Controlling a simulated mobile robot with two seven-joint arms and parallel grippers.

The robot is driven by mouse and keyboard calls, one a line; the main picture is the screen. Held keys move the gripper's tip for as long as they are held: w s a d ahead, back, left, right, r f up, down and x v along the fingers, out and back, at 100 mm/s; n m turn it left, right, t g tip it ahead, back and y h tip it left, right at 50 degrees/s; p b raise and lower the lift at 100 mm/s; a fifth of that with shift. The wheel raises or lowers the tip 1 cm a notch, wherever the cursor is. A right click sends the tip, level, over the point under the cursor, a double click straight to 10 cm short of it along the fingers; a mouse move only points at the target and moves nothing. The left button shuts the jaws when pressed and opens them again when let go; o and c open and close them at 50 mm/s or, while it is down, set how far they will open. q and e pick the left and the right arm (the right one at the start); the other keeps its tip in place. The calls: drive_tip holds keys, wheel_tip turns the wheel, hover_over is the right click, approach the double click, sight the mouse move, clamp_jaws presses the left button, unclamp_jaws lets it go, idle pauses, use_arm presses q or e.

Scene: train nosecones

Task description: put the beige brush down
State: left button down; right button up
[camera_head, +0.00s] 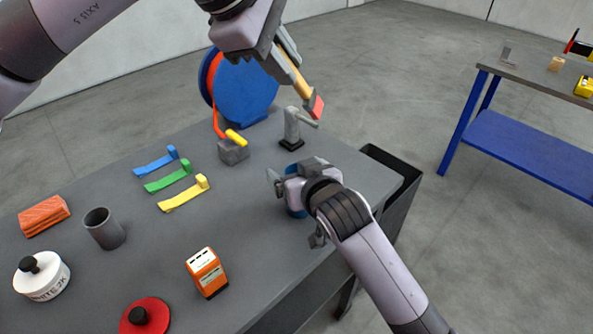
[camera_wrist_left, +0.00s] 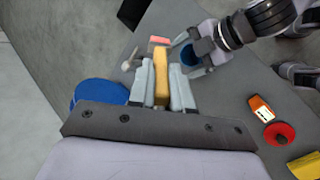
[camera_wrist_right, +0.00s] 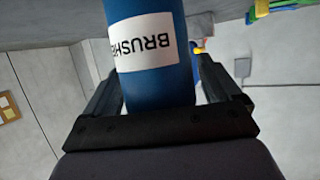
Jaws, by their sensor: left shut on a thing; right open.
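The beige brush (camera_head: 295,78) has a red tip and is held in the air, tip pointing down and to the right. My left gripper (camera_head: 280,60) is shut on its handle; the handle (camera_wrist_left: 161,78) also shows between the fingers in the left wrist view, with the pinkish tip beyond. A blue cup (camera_wrist_right: 150,78) with a white label reading "BRUSHE…" stands near the table's right edge, mostly hidden by my right gripper in the head view. My right gripper (camera_wrist_right: 162,88) is open, with its fingers on either side of the cup. Contact cannot be told.
The grey table (camera_head: 260,250) carries a blue reel (camera_head: 243,90), a grey post with a lever (camera_head: 292,128), blue, green and yellow strips (camera_head: 168,178), a grey cup (camera_head: 104,229), an orange box (camera_head: 206,272) and a white pot (camera_head: 42,280). A dark bin (camera_head: 395,165) stands beyond the right edge.

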sight(301, 74)
drive_tip(key=c, duration=1.1)
use_arm(q)
drive_tip(key=shift+w+d+f+m+g, duration=0.2)
drive_tip(key=shift+w+d+m+g, duration=0.1)
drive_tip(key=shift+w+m+g, duration=0.4)
drive_tip(key=shift+w+d+f+m+g+y, duration=0.15)
drive_tip(key=shift+w+d+m+g+y, duration=0.15)
drive_tip(key=shift+w+m+g+y, duration=0.25)
drive_tip(key=m, duration=0.1)
drive_tip(key=m+g+y, duration=0.1)
drive_tip(key=m, duration=0.1)
drive_tip(key=shift+w+d+f+g, duration=0.25)
drive_tip(key=shift+w+d, duration=0.15)
drive_tip(key=shift+s+d+m+g+y, duration=0.15)
drive_tip(key=shift+m+g+y, duration=0.15)
drive_tip(key=shift+m+y, duration=0.4)
drive_tip(key=shift+s+m+y, duration=0.45)
drive_tip(key=shift+m+y, duration=0.3)
drive_tip(key=shift+m, duration=0.4)
wheel_tip(301, 74, down, 18)
